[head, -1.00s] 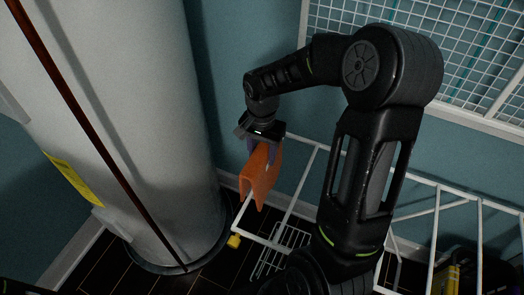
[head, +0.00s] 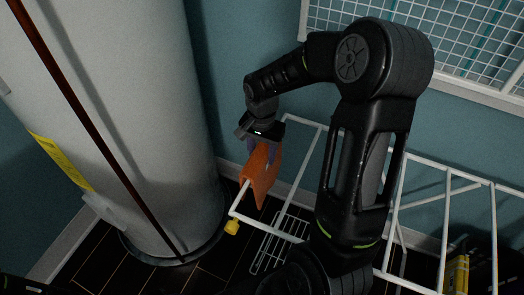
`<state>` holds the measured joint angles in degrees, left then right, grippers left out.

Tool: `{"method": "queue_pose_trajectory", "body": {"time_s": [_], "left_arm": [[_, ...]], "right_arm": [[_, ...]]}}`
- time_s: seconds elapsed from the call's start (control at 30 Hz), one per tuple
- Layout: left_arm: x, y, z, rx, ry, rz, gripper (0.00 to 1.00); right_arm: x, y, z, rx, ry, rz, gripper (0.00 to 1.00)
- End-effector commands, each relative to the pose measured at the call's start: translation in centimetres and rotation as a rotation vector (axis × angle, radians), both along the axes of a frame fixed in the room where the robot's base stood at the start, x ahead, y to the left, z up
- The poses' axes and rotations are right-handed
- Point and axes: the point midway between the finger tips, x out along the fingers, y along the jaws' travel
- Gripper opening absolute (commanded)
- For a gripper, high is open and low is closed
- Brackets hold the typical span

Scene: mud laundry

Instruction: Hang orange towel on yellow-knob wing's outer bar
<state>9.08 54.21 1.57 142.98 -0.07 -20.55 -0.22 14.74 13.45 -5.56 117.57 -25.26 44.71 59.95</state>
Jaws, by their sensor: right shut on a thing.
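The orange towel (head: 260,178) is folded over, with its two sides hanging down, at the outer end of the white rack wing. My right gripper (head: 260,148) is shut on the towel's top from above. The outer bar (head: 239,201) of the wing runs up to the towel's lower left edge. Whether the bar passes between the towel's two sides or the towel rests on it, I cannot tell. The yellow knob (head: 232,227) sits at the wing's near outer corner, below and left of the towel. My left gripper is not in view.
A large white cylinder (head: 150,120) stands close on the left of the wing. A blue wall (head: 228,60) is behind, with a white wire grid (head: 420,40) at upper right. A small wire shelf (head: 278,245) lies below the wing. A yellow object (head: 456,274) is at lower right.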

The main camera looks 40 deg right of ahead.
Motion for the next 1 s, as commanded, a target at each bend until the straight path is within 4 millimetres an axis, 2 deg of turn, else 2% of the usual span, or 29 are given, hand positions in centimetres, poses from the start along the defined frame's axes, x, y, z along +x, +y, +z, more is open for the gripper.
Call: {"method": "queue_pose_trajectory", "body": {"time_s": [0.03, 0.2, 0.63, 0.67, 0.9, 1.0], "left_arm": [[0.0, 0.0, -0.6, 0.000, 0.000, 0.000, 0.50], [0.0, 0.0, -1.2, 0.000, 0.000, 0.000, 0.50], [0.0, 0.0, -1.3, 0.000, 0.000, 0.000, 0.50], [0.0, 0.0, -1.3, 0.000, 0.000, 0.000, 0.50], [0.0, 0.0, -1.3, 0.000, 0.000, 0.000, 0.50], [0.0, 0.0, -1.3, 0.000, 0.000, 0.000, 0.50]], "right_arm": [[0.0, 0.0, -0.7, 0.000, 0.000, 0.001, 0.00], [0.0, 0.0, -1.5, 0.000, 0.000, 0.000, 0.00], [0.0, 0.0, -1.7, 0.000, 0.000, 0.000, 0.00], [0.0, 0.0, -1.7, 0.000, 0.000, 0.000, 0.44], [0.0, 0.0, -1.7, 0.000, 0.000, 0.000, 0.64], [0.0, 0.0, -1.7, 0.000, 0.000, 0.000, 0.69]]}}
